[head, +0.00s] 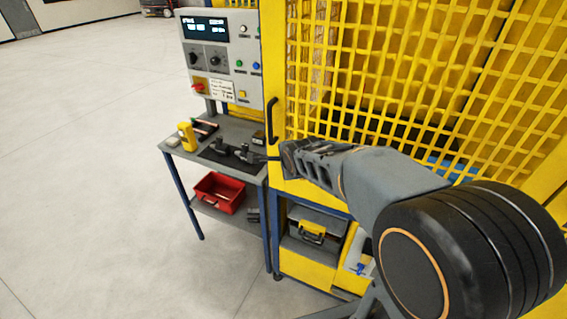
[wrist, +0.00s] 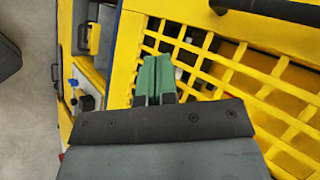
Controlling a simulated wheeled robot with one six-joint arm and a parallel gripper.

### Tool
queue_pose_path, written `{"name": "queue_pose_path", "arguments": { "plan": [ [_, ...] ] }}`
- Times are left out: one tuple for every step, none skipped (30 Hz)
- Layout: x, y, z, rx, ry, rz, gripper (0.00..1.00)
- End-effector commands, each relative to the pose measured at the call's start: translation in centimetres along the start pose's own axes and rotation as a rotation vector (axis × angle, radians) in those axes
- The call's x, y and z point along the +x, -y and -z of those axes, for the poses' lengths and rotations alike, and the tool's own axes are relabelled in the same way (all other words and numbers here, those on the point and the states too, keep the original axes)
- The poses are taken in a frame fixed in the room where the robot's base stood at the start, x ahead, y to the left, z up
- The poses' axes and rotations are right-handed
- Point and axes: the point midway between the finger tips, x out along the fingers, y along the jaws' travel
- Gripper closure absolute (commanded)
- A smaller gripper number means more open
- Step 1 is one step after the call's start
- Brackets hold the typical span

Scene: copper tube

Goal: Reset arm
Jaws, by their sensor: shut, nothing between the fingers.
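My gripper (wrist: 156,60) shows in the wrist view as two green fingers side by side, shut, with nothing between them. They lie in front of the yellow mesh door (wrist: 185,45). I cannot tell how far they are from it. In the head view my arm reaches from the lower right toward the left, across the front of the mesh door (head: 410,75). Its wrist end is by the door's left frame, just below the black door handle (head: 272,120). The fingertips are not clear in the head view.
A workbench (head: 170,150) stands left, with a yellow device (head: 187,136) and dark items on top. A red bin (head: 218,192) is on its lower shelf. A control panel (head: 220,55) rises behind. A toolbox (head: 315,228) sits under the door. Open floor lies left.

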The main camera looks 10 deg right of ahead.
Motion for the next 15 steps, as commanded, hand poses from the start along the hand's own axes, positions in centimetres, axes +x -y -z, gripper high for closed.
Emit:
{"name": "queue_pose_path", "arguments": {
  "plan": [
    [-0.4, -0.2, -0.4, -0.002, 0.001, 0.005, 1.0],
    [-0.7, -0.2, -0.5, -0.001, 0.0, 0.004, 1.0],
    [-1.2, -0.1, -0.7, -0.001, 0.0, 0.004, 1.0],
    [-1.5, -0.1, -0.9, -0.002, 0.001, 0.003, 1.0],
    [-1.7, 0.0, -1.1, -0.001, 0.001, 0.002, 1.0],
    [-2.1, 0.0, -1.2, 0.0, 0.001, 0.001, 1.0],
    [-2.3, 0.0, -1.3, 0.001, 0.0, 0.001, 1.0],
    [-2.4, 0.1, -1.4, 0.0, 0.0, 0.0, 1.0],
    [-2.6, 0.1, -1.5, 0.0, -0.001, 0.0, 1.0],
    [-2.8, 0.1, -1.5, 0.0, -0.001, -0.001, 1.0],
    [-2.9, 0.1, -1.6, 0.0, -0.001, -0.001, 1.0],
    [-3.0, 0.1, -1.6, -0.002, -0.001, -0.001, 1.0],
    [-3.0, 0.1, -1.6, -0.007, -0.001, -0.001, 1.0],
    [-3.1, 0.2, -1.6, -0.018, -0.001, -0.002, 1.0],
    [-3.1, 0.1, -1.6, -0.042, -0.002, -0.004, 1.0]
  ]
}}
